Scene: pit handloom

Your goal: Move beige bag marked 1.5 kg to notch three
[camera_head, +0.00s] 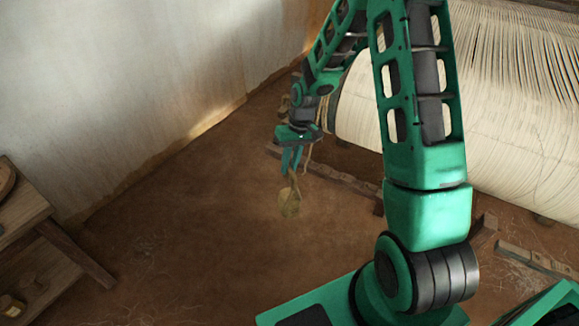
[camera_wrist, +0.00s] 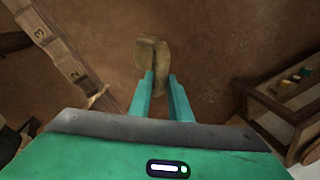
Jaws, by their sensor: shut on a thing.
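My gripper (camera_head: 291,165) is shut on the beige bag (camera_head: 289,203), which hangs below the fingers by its loop, clear of the floor. In the wrist view the bag (camera_wrist: 147,54) shows just beyond the fingertips (camera_wrist: 160,77); no weight mark can be read on it. A notched wooden bar (camera_wrist: 58,48) lies at the left of the wrist view, with the numbers 3 and 2 on it. The bag is to the right of this bar, apart from it. In the head view the bar (camera_head: 345,187) runs below the loom's beam.
The warp beam (camera_head: 500,130) with pale threads fills the upper right. Rope (camera_head: 312,152) hangs by its end near my gripper. A wooden bench (camera_head: 25,215) stands at the left. A wooden rack (camera_wrist: 280,108) with small coloured things is at the wrist view's right. The middle floor is clear.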

